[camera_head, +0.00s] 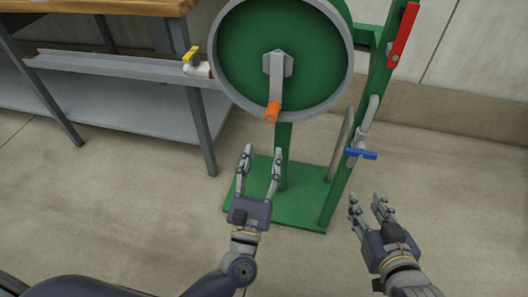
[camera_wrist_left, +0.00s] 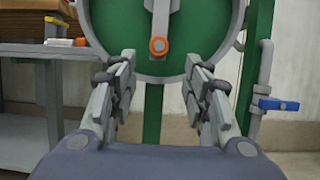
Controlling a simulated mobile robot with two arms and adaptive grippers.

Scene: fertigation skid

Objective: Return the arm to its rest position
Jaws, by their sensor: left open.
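My left gripper (camera_head: 260,172) is open and empty, in front of the green skid's base plate and below the crank handle. Its two fingers also show in the left wrist view (camera_wrist_left: 160,95), spread apart with nothing between them. My right gripper (camera_head: 367,207) is at the right in the head view, below the blue-handled valve. Its fingers seem spread with a small gap, and I see nothing held in it. My left arm (camera_head: 205,287) reaches in from the lower left.
A green wheel (camera_head: 235,45) with an orange crank handle (camera_head: 272,112) stands ahead on a green frame. A blue valve handle (camera_head: 362,154) and a red lever (camera_head: 403,35) are on its right. Floor is clear at right.

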